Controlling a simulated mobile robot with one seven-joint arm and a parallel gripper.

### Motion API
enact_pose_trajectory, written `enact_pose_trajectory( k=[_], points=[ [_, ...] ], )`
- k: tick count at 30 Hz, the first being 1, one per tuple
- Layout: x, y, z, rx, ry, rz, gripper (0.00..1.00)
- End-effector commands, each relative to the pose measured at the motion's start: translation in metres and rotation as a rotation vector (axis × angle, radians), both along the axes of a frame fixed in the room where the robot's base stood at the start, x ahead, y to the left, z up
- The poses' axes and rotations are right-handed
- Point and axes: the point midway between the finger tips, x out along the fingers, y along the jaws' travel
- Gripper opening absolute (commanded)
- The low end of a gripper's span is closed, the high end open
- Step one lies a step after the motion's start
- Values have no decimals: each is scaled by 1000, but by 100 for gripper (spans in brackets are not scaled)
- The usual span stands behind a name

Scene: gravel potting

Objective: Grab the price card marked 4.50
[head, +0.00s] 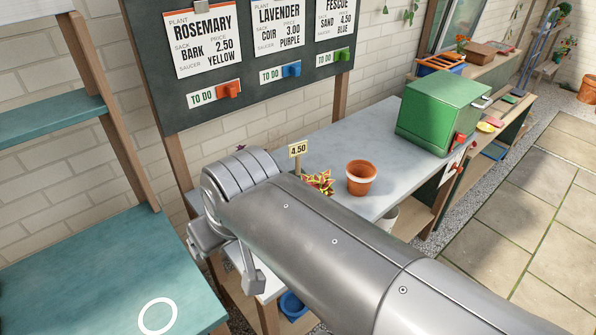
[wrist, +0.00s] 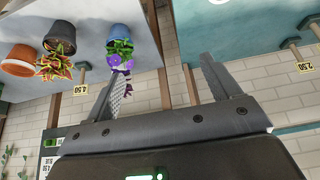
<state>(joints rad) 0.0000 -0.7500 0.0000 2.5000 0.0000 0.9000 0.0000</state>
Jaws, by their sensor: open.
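The price card marked 4.50 (head: 298,149) stands upright on a wooden stake at the back of the grey bench in the head view. It also shows, upside down, in the wrist view (wrist: 80,89), left of my left-hand finger. My gripper (head: 228,268) is open and empty, left of the card and nearer the camera. In the wrist view both fingers of my gripper (wrist: 160,68) are apart, with wall and a wooden post behind them. The card is outside the gap between the fingers. My arm hides part of the bench.
A red-yellow plant (head: 318,182) and terracotta pot (head: 361,178) stand near the card. A purple-flowered plant in a blue pot (wrist: 126,35) is close to one finger in the wrist view. A 2.50 card (wrist: 304,67) is at right. A green box (head: 440,112) stands farther along the bench.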

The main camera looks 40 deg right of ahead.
Motion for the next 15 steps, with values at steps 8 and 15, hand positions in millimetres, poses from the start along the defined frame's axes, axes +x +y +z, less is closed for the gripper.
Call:
enact_pose_trajectory(
  k=[8,15],
  points=[
    [0,0,0,0,0,0,89],
    [26,-11,10,-9,14,-17,89]
  ],
)
